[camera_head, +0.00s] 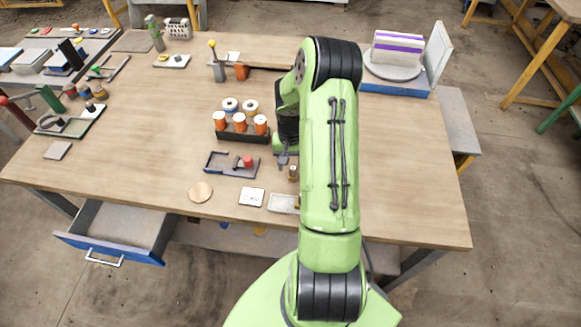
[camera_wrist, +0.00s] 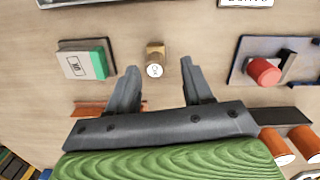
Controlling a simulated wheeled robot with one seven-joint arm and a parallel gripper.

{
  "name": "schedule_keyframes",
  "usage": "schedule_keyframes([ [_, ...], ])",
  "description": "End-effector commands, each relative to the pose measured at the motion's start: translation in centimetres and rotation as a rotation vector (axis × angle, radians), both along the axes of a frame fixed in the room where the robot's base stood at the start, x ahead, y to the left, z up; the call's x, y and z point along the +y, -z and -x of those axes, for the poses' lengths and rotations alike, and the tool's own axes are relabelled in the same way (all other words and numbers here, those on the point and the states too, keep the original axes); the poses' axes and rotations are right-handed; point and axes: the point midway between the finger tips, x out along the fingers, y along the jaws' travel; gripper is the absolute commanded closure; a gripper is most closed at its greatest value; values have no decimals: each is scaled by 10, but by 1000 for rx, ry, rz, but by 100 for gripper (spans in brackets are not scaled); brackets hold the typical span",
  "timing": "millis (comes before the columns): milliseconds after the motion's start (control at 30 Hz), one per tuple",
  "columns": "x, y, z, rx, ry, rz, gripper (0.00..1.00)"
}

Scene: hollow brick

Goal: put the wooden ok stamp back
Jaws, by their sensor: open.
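The wooden ok stamp (camera_wrist: 155,58) is a small brown block with a round white label at its near end. It stands on the bare table and appears upright; in the head view the stamp (camera_head: 293,174) shows just left of my arm. My gripper (camera_wrist: 162,88) is open and empty, its two fingers apart with the stamp just beyond the gap between their tips. The gripper (camera_head: 284,160) is partly hidden by my arm in the head view.
A dark blue tray (camera_head: 220,168) with a red-topped piece (camera_wrist: 264,71) lies beside the stamp. A rack with orange spools (camera_head: 240,135) stands behind it. A white card (camera_head: 251,197), pale tray (camera_head: 284,204) and round wooden disc (camera_head: 200,191) lie near the front edge. A drawer (camera_head: 115,232) hangs open.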

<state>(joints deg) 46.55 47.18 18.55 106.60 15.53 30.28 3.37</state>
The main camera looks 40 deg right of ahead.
Motion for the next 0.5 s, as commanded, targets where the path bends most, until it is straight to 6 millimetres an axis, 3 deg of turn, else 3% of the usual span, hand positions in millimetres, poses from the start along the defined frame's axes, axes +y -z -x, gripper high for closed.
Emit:
schedule_keyframes([
  [33, -1, -18, -2, -5, 0, 5, 49],
  [200, -2, -63, -4, -5, -1, 3, 49],
  [400, -3, -89, -5, -3, -2, 1, 49],
  [500, 7, -108, -8, -17, -39, 22, 49],
])
